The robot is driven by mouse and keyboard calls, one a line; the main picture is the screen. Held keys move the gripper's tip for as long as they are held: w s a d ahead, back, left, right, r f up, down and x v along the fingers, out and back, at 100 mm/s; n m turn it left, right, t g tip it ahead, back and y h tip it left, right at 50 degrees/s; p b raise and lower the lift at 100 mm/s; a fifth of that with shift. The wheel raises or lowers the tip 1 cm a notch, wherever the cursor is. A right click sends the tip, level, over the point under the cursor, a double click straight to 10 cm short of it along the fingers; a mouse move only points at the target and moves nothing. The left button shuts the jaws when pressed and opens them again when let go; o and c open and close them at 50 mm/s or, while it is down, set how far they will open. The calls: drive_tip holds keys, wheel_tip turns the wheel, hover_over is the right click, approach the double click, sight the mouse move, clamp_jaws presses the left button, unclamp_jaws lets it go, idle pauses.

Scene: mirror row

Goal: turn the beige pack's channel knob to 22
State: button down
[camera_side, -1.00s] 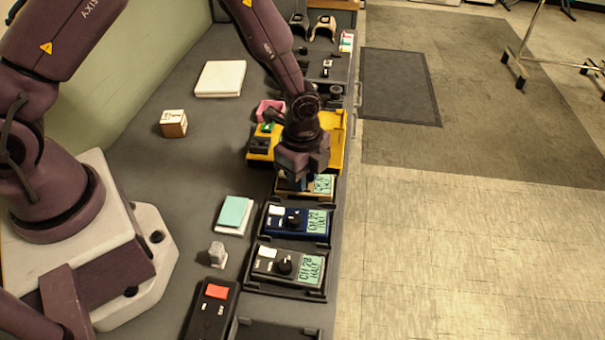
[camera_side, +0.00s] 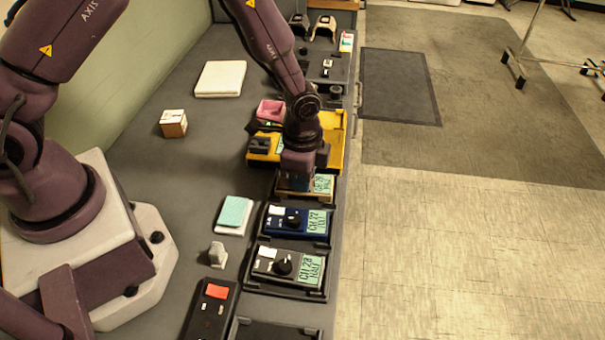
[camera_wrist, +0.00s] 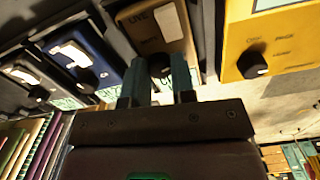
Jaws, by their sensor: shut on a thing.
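The beige pack (camera_wrist: 152,28) shows in the wrist view as a tan box with a black knob (camera_wrist: 158,66). In the side view, the pack (camera_side: 322,196) is partly hidden under my gripper, and its green display (camera_side: 323,183) shows to the right. The display starts with CH, but I cannot read its number surely. My gripper (camera_wrist: 159,82) points down at the pack, with its two teal fingers on either side of the knob, shut on it. The fingers and my wrist hide the knob in the side view.
A blue pack (camera_side: 273,224) reading CH 22 and a grey pack (camera_side: 263,266) reading CH 28 stand nearer in the row. A yellow pack (camera_wrist: 292,40) with its own knob (camera_wrist: 252,65) is close on the other side. A teal-topped pad (camera_side: 235,212) lies left of the row.

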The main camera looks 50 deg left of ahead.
drive_tip(key=c, duration=0.9)
unclamp_jaws()
drive_tip(key=shift+c, duration=0.2)
drive_tip(key=shift+r, duration=0.1)
wheel_tip(320, 180, up, 13)
drive_tip(key=shift+a, duration=0.15)
